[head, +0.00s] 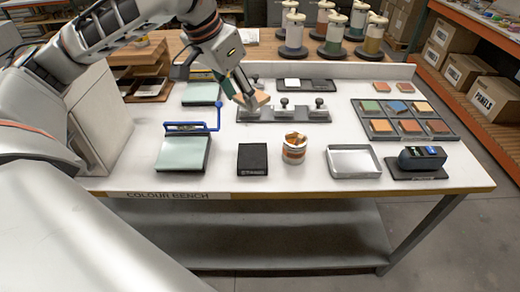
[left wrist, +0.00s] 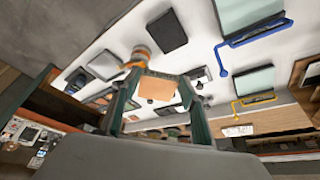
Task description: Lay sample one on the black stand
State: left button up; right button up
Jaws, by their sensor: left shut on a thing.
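My left gripper (head: 246,92) is shut on a flat square tan-orange tile, sample one (head: 259,100). It holds the tile tilted above the bench, near the left end of the grey weight rack. In the left wrist view the tile (left wrist: 158,89) sits between the two green fingers (left wrist: 158,100). The black stand (head: 252,168) is a small dark block at the bench's front, with nothing on it. It lies nearer the front edge than the gripper, and also shows in the left wrist view (left wrist: 166,33). My right gripper is not in view.
Left of the stand is a pale green pad with a blue handle (head: 183,152). Right of it are a labelled jar (head: 294,150), a shallow metal tray (head: 378,165) and a dark device (head: 421,158). A tile rack (head: 448,131) holds several coloured tiles. Knobbed weights (head: 284,109) stand behind.

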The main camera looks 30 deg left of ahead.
pick_arm(q)
jog(key=shift+w+f, duration=0.1)
jog(key=shift+f, duration=0.3)
send_over(247, 164)
jog(key=s, duration=0.2)
jog(key=f, duration=1.4)
jog(key=shift+w+a, duration=0.15)
jog(key=shift+w, duration=0.1)
jog(key=shift+f, duration=0.9)
notch_tip(247, 164, down, 3)
jog(key=shift+f, duration=0.1)
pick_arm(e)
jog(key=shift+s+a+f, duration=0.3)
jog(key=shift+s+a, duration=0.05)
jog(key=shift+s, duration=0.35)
pick_arm(q)
jog(key=shift+f, duration=0.15)
jog(key=o, duration=1)
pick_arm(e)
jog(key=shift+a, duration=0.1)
